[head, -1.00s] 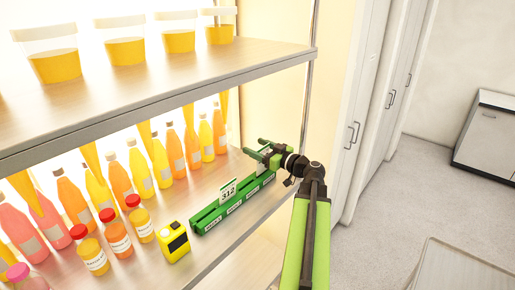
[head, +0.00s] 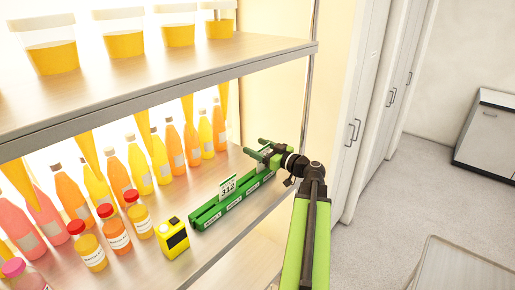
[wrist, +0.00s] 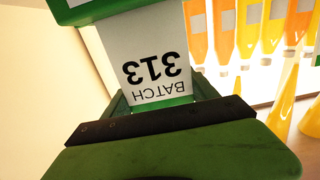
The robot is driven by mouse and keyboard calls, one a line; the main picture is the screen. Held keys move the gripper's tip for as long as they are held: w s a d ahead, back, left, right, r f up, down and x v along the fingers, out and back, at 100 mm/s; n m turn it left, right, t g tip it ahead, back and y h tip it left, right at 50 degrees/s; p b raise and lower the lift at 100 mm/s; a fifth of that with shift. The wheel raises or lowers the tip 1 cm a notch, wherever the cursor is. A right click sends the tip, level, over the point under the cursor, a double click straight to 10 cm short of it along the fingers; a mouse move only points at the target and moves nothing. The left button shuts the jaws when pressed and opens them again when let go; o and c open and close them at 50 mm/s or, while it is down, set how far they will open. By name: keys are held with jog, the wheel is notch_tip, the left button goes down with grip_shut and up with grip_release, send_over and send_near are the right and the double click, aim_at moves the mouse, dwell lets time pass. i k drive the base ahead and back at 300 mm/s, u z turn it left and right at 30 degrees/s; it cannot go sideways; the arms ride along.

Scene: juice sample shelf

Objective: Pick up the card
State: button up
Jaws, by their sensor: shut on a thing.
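A white card marked "BATCH 313" (wrist: 155,60) fills the middle of the wrist view, upside down there. Its lower end meets a green rail (wrist: 95,8) with a white label at the top of that view. In the head view this long green rail (head: 213,213) lies along the shelf's front edge. My gripper (head: 263,154) is at its far right end, and in the wrist view my gripper (wrist: 160,110) is shut on the card's upper edge. The held card is mostly hidden in the head view. Another card, marked 312 (head: 228,187), stands on the rail further left.
A yellow device (head: 174,237) stands left of the rail. Several red-capped jars (head: 117,235) stand beside it, with rows of juice bottles (head: 139,168) behind. An upper shelf (head: 160,80) with juice containers overhangs them. Open floor (head: 400,205) lies to the right.

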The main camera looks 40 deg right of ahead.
aim_at(227, 187)
jog(key=z, duration=0.1)
jog(key=k, duration=0.85)
jog(key=z, duration=0.05)
